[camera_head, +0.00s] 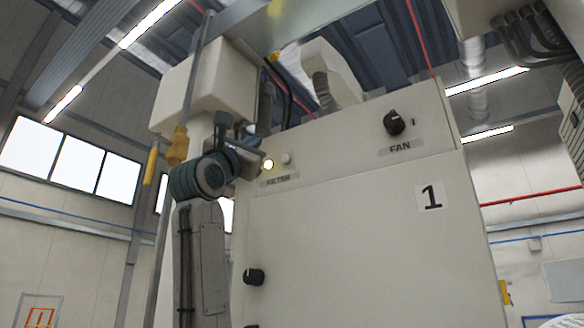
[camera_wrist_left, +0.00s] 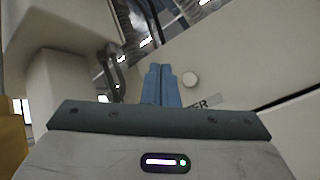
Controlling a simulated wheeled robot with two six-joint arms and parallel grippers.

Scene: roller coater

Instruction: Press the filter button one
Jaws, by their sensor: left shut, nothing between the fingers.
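The cabinet marked 1 has a FILTER label (camera_head: 278,181) on its upper left. Just above the label are a round yellow-lit button or lamp (camera_head: 268,164) and a small pale round knob or button (camera_head: 286,158) to its right. My left gripper (camera_head: 258,168) is shut and empty, its tips close beside the lit one; I cannot tell if they touch it. The lit one does not show there, and the label is partly hidden by the fingers. My right gripper is not in view.
The cabinet front (camera_head: 350,230) also carries a black FAN knob (camera_head: 395,123) at upper right and another black knob (camera_head: 254,276) at lower left. A pale housing (camera_head: 190,95) and a vertical pole with yellow fittings (camera_head: 178,145) stand left of the panel.

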